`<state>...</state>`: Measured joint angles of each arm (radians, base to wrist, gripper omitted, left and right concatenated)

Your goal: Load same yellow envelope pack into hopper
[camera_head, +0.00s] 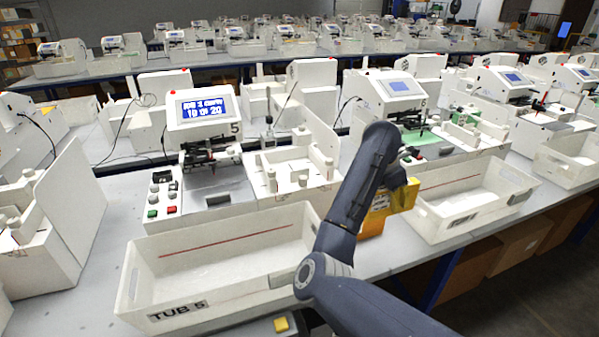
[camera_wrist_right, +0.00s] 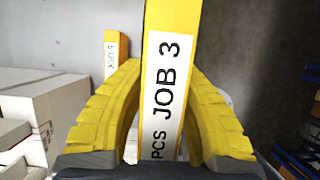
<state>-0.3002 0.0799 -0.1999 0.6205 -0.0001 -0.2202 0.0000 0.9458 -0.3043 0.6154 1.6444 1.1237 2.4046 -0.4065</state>
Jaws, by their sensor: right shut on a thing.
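My right gripper (camera_wrist_right: 160,72) is shut on a yellow envelope pack (camera_wrist_right: 171,25), its yellow ribbed fingers on either side. The pack's white label reads "JOB 3" and "PCS". In the head view, yellow pack surfaces (camera_head: 374,218) show beside and behind my right arm, which hides much of the gripper; I cannot tell there which surface is the held pack. The white hopper (camera_head: 298,178) sits right of the plotter with display (camera_head: 203,108). My left gripper is not in view.
The white bin "TUB 5" (camera_head: 178,313) is empty in front of the plotter. Another empty white bin (camera_head: 440,233) stands right of my arm. A button panel (camera_head: 163,192) is left of the plotter. Similar stations fill the tables behind.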

